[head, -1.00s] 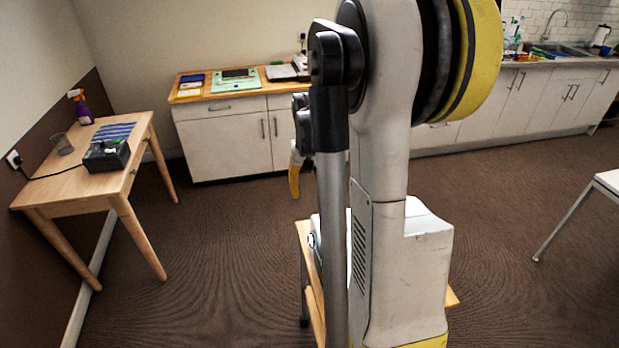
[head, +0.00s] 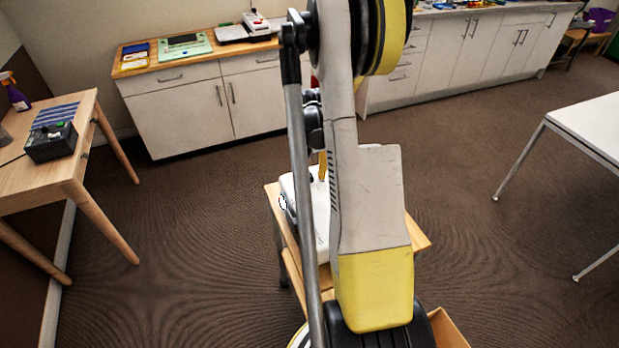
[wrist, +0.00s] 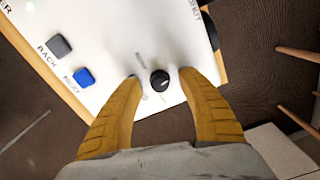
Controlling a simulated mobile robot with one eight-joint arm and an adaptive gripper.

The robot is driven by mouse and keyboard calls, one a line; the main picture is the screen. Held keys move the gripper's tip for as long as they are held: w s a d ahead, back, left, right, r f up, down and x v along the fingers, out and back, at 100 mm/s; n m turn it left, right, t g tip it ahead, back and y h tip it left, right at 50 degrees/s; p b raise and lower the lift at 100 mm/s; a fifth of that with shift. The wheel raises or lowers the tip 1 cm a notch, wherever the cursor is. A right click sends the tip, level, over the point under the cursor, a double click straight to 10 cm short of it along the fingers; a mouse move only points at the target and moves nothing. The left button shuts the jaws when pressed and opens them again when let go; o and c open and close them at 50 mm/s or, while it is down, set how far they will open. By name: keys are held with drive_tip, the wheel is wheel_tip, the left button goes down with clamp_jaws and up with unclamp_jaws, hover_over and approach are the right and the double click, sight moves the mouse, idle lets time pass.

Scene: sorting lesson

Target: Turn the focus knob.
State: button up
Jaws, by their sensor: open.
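A white device (wrist: 115,20) fills the top of the wrist view, and a black round knob (wrist: 160,83) with a pale pointer line stands on it. I cannot read a label that names this knob as the focus knob. My gripper (wrist: 158,76) is open, with one yellow finger on each side of the knob and gaps visible beside it. Whether the fingers are at knob height is unclear. In the head view the device (head: 318,215) sits on a wooden stand, mostly hidden behind my arm.
The device also carries a blue button (wrist: 83,77) and a grey button (wrist: 61,46). A wooden table (head: 75,165) with a dark box (head: 52,143) is at left. A white table (head: 590,125) is at right. Carpet is clear between the stand and the cabinets (head: 185,112).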

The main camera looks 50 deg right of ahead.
sight(310, 175)
drive_tip(key=shift+f, duration=0.2)
drive_tip(key=shift+c, duration=0.4)
clamp_jaws()
drive_tip(key=shift+n+b, duration=0.5)
drive_tip(key=shift+n, duration=1)
drive_tip(key=shift+o, duration=0.4)
unclamp_jaws()
drive_tip(key=shift+r, duration=0.15)
wheel_tip(310, 175, up, 12)
